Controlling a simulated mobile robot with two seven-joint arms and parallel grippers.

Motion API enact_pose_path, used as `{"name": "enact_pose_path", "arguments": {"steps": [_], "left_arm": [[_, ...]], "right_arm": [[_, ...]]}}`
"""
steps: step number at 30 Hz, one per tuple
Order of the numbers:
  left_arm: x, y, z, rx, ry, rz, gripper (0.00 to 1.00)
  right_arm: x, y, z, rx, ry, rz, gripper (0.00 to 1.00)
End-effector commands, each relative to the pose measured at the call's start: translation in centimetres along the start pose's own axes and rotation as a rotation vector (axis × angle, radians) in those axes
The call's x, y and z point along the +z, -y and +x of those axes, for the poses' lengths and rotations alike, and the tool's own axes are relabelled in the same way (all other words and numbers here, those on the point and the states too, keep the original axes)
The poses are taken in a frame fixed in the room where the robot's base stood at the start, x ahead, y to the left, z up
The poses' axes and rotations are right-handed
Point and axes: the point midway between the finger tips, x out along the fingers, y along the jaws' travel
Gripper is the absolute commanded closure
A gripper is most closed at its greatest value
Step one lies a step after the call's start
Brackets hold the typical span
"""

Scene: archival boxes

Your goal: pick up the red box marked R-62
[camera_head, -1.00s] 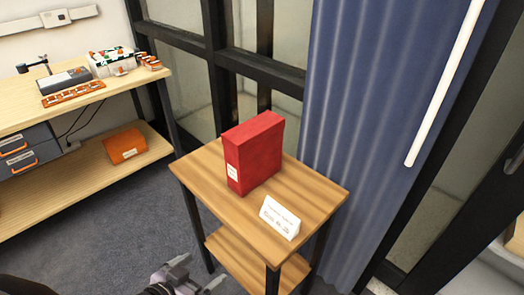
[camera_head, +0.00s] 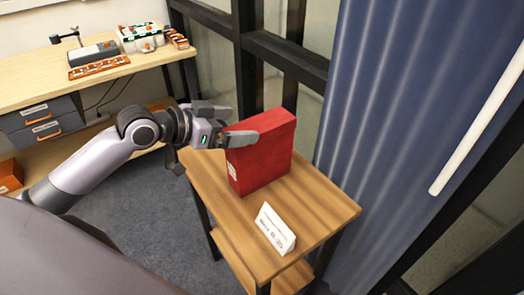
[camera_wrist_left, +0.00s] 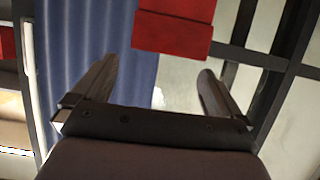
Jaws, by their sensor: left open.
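The red box (camera_head: 264,155) stands upright on a small wooden side table (camera_head: 310,205). A white label (camera_head: 232,172) on its narrow side is partly visible; I cannot read its marking. My left gripper (camera_head: 243,124) is open at the box's upper left, with one finger overlapping the box in the head view. I cannot tell whether it touches. In the left wrist view the red box (camera_wrist_left: 173,32) shows at the top, beyond the spread fingertips (camera_wrist_left: 160,66), with nothing between the fingers. My right gripper is not in view.
A white sign card (camera_head: 275,229) stands near the table's front edge. A workbench (camera_head: 110,85) with several items is at the left. Dark window frames and a blue curtain (camera_head: 400,110) rise behind the table. Bare tabletop lies right of the box.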

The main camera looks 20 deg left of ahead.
Motion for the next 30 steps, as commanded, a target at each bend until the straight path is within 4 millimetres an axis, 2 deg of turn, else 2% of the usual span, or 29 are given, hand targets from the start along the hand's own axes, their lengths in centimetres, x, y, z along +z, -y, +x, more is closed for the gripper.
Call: {"name": "enact_pose_path", "arguments": {"steps": [12, 22, 23, 30], "left_arm": [[0.3, 0.2, 4.8, 0.000, -0.001, -0.001, 0.00], [0.4, 0.2, 5.4, -0.001, 0.001, 0.001, 0.00], [0.4, 0.2, 5.4, -0.001, 0.001, 0.001, 0.06], [0.4, 0.2, 5.4, -0.001, 0.001, 0.001, 0.85]], "right_arm": [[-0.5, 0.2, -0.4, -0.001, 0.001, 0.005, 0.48], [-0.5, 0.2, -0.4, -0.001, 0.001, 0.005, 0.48], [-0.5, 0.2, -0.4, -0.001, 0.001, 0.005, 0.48], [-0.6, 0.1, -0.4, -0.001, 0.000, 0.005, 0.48]]}}
